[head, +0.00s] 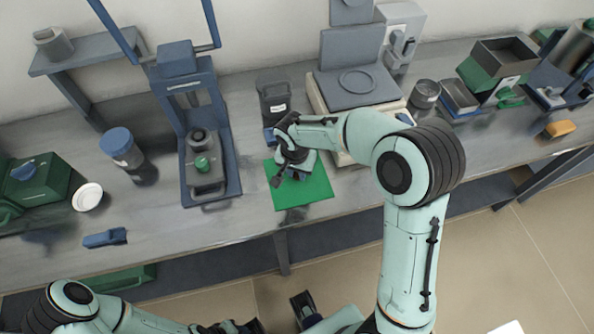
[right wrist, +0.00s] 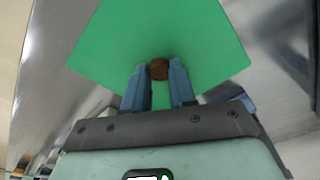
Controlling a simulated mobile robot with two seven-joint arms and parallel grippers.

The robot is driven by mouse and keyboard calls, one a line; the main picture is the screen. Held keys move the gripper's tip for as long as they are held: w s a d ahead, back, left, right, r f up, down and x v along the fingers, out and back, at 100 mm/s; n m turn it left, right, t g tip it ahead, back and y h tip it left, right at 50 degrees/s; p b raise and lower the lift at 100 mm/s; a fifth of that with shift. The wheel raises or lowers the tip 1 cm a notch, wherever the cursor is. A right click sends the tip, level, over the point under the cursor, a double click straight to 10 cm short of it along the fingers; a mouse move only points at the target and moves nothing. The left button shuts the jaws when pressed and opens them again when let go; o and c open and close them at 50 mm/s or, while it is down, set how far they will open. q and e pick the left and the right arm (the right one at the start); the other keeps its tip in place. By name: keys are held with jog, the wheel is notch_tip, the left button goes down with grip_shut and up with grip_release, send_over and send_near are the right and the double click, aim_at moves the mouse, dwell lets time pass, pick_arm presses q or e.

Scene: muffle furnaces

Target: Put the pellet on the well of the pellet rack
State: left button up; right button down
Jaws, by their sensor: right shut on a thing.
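My right gripper (head: 293,174) is over the green mat (head: 315,190) in the head view, pointing down. In the right wrist view its two blue fingers (right wrist: 159,82) are shut on a small round brown pellet (right wrist: 159,69) at their tips. The green mat (right wrist: 160,30) fills the view behind the pellet. I cannot tell whether the pellet touches the mat. In the head view the gripper hides the pellet. My left gripper (head: 232,327) is low at the bottom edge, partly cut off. I cannot make out the pellet rack with certainty.
A blue-framed press (head: 193,130) stands left of the mat. A dark container (head: 275,98) and a balance (head: 358,85) stand behind it. A blue-lidded jar (head: 121,148), white dish (head: 87,196) and blue tool (head: 105,238) are farther left.

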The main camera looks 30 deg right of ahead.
jog(key=shift+f, duration=0.15)
jog(key=c, duration=1.4)
grip_release()
jog(key=shift+f, duration=0.1)
jog(key=o, duration=0.5)
